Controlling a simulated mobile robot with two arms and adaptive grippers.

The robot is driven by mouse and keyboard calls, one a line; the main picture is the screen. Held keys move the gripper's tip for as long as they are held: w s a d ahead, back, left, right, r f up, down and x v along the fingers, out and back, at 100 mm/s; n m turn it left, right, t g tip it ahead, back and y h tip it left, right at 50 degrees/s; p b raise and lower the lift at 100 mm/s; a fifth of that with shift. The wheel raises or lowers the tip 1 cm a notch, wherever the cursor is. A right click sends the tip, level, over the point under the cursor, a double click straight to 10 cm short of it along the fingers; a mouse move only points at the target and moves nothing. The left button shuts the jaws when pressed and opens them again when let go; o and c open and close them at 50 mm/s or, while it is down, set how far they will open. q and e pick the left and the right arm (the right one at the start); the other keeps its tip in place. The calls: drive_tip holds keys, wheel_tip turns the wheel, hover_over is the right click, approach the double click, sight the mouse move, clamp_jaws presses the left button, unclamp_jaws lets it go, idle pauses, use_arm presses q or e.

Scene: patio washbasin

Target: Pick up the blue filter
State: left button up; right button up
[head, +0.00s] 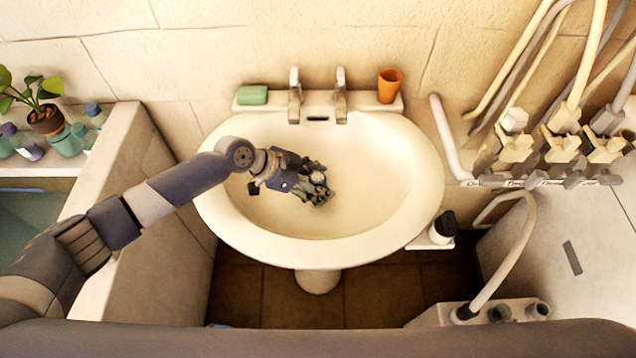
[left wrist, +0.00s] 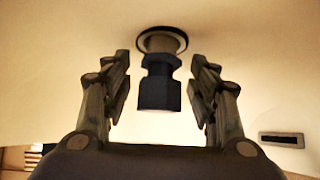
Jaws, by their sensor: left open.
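The blue filter (left wrist: 158,92) shows dark blue in the left wrist view, a stubby piece with a narrower waist. One end meets the round drain ring (left wrist: 183,42) of the basin. My left gripper (head: 318,190) is over the white washbasin (head: 410,185) in the head view. In the left wrist view its open fingers (left wrist: 160,64) stand on either side of the filter, with a gap on both sides. In the head view my gripper hides the filter. My right gripper is not in view.
Two taps (head: 295,95) (head: 340,95), a green soap bar (head: 252,95) and an orange cup (head: 390,85) line the basin's back ledge. A black-and-white bottle (head: 443,228) stands at its right. Pipes and valves (head: 560,145) crowd the right. The basin's right half is clear.

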use_arm(q)
drive_tip(key=c, duration=1.1)
drive_tip(key=shift+r, duration=0.15)
